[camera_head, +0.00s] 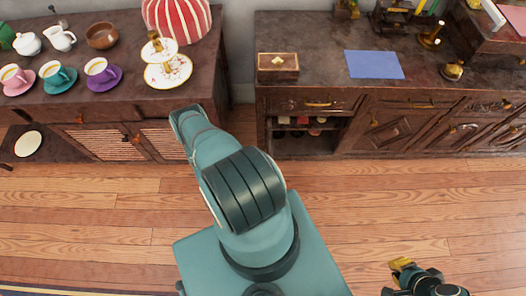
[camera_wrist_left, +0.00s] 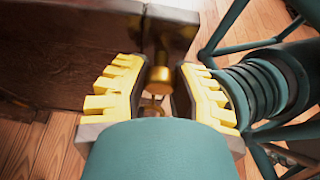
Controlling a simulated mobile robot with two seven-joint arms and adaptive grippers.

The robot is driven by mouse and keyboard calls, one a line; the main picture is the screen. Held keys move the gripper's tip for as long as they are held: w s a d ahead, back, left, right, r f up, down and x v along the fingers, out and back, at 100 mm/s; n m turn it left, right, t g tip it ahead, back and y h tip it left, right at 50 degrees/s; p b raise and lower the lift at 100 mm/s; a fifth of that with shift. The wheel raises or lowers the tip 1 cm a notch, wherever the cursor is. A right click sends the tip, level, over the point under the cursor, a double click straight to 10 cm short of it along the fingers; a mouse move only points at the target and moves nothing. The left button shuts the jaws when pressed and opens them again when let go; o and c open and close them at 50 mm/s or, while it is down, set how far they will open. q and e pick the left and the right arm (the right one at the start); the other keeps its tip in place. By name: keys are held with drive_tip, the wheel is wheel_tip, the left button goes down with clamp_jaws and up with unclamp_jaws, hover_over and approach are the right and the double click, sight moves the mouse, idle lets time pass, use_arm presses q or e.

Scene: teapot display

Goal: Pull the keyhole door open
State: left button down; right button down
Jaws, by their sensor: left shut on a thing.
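In the left wrist view, the two yellow-padded fingers of my left gripper (camera_wrist_left: 157,85) are on either side of a small brass handle (camera_wrist_left: 159,74) and shut on it. The handle is beside a dark wooden panel (camera_wrist_left: 60,60), which fills the upper left; I cannot tell how far it stands open. In the head view my left gripper is hidden, and I cannot tell which cabinet door it holds. My right gripper (camera_head: 405,273) is low at the right of the head view, over the floor and away from both cabinets. A yellow finger pad shows, but not its opening.
The left cabinet (camera_head: 60,115) carries cups, a red striped teapot (camera_head: 178,18) and a plate (camera_head: 168,72). The right cabinet (camera_head: 300,30) carries a wooden box (camera_head: 277,66) and a blue cloth (camera_head: 374,64). Wooden floor (camera_head: 80,215) is clear before them.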

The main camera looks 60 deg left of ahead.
use_arm(q)
drive_tip(key=shift+w+a+r, duration=0.1)
drive_tip(key=c, duration=0.7)
unclamp_jaws()
drive_tip(key=v, duration=1.2)
